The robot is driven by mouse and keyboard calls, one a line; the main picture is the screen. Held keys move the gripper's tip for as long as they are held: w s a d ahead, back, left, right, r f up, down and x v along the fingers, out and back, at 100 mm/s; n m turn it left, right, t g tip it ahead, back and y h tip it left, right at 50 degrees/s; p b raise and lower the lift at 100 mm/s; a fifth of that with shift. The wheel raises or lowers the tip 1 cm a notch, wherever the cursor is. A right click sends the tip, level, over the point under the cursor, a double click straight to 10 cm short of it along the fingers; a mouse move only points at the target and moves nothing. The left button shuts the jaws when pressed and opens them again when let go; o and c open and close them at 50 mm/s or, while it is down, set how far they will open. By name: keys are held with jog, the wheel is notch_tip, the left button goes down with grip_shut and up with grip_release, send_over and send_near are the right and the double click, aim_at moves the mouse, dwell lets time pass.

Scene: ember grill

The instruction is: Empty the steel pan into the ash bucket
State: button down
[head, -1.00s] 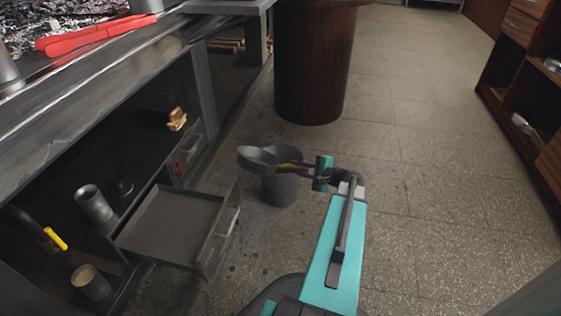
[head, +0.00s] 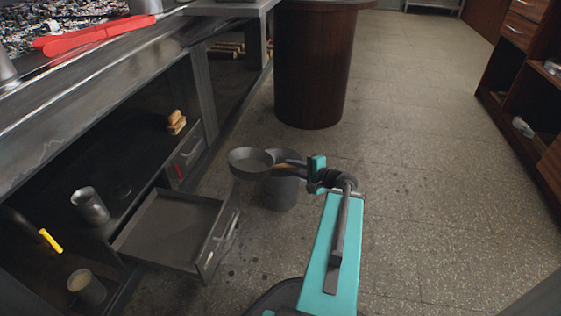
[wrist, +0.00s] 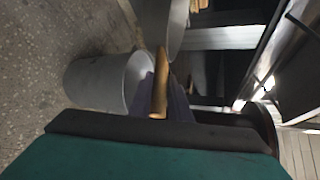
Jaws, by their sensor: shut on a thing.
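My gripper (head: 306,169) is shut on the wooden handle of the steel pan (head: 251,161). The pan is held nearly level with its open side up, and I see only grey inside it. The grey ash bucket (head: 284,193) stands on the floor; in the head view the pan is at its upper left, and the handle and gripper cross in front of its rim. In the wrist view the handle (wrist: 158,92) points away from my gripper to the pan (wrist: 163,22), with the bucket (wrist: 92,82) to the left. The bucket's inside is mostly hidden.
An open, empty drawer (head: 170,228) juts out left of the bucket. The counter shelf holds a metal cup (head: 90,206) and a yellow-handled tool (head: 50,239). A dark round pedestal (head: 312,75) stands behind. Floor to the right is clear.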

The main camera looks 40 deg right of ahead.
jog(key=shift+a+r+n+h+p, duration=0.2)
jog(key=shift+r+p, duration=0.35)
jog(key=shift+p, duration=0.2)
jog(key=shift+a+r+n+h+p, duration=0.1)
jog(key=shift+a+r+p, duration=0.05)
jog(key=shift+r+p, duration=0.45)
jog(key=shift+p, duration=0.35)
jog(key=shift+a+r+n+h+p, duration=0.4)
jog(key=shift+a+r+n+p, duration=0.5)
jog(key=shift+p, duration=3.5)
jog(key=shift+a+r, duration=0.1)
jog(key=shift+r, duration=0.15)
